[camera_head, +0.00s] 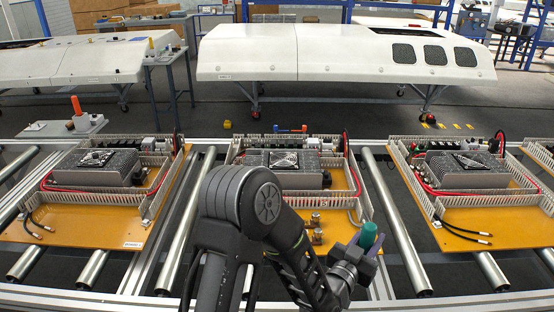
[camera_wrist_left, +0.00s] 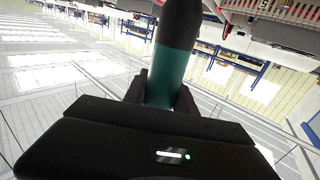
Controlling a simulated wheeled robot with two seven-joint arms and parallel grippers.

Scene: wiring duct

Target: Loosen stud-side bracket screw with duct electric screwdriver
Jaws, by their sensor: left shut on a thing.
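My left gripper (camera_head: 354,262) is shut on the electric screwdriver (camera_head: 368,236), which has a teal body with a black end. It is held over the front right part of the middle board (camera_head: 340,222). In the left wrist view the screwdriver (camera_wrist_left: 175,70) stands between the two dark fingers of the gripper (camera_wrist_left: 160,92), its black end towards the top edge. Small brass studs (camera_head: 316,230) stand on the middle board, just left of the gripper. The bracket screw is too small to make out. My right gripper is in no view.
My arm covers the front left of the middle board. Similar boards with a wiring duct and a grey unit lie left (camera_head: 95,230) and right (camera_head: 470,218) on the roller conveyor (camera_head: 400,240).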

